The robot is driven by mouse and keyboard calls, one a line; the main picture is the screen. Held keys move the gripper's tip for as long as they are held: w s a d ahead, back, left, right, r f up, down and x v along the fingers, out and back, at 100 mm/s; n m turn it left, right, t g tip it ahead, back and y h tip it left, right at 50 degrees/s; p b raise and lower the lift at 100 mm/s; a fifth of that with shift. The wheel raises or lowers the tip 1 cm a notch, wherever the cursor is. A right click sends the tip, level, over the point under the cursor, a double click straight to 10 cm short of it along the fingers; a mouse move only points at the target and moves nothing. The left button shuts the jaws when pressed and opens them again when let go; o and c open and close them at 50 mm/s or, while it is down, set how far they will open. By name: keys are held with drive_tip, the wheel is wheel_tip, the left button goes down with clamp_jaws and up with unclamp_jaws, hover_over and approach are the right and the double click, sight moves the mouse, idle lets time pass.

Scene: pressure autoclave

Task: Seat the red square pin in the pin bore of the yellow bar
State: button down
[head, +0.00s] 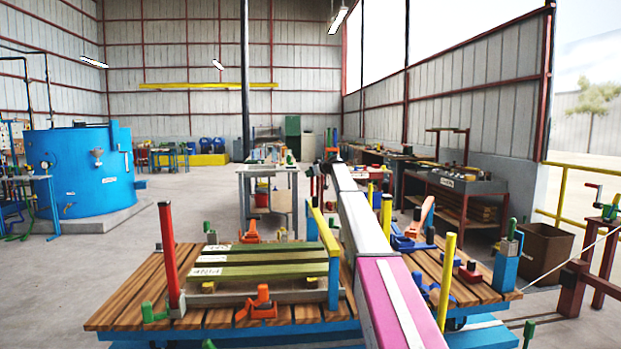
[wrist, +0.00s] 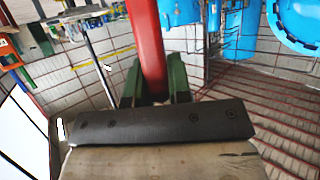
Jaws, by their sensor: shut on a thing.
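My gripper (wrist: 154,82) shows in the wrist view, with its two dark green fingers shut on the red square pin (wrist: 148,40). The pin runs from between the fingers to the top edge of the picture, and its far end is out of view. The held pin and this bar are apart.
The slatted wooden cart (head: 125,310) carries a red post (head: 168,255), green-and-yellow planks, orange clamps and yellow posts (head: 447,280). A grey table (head: 268,168) stands beyond it. A blue autoclave (head: 80,170) is at the left. Bare floor lies between autoclave and cart.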

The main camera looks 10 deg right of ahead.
drive_tip(key=shift+f, duration=1.1)
drive_tip(key=c, duration=1.1)
unclamp_jaws()
drive_tip(key=shift+o, duration=0.2)
drive_tip(key=r+v, duration=0.1)
drive_tip(key=v, duration=0.7)
drive_tip(key=shift+a, duration=0.15)
drive_tip(key=shift+w+f, duration=0.1)
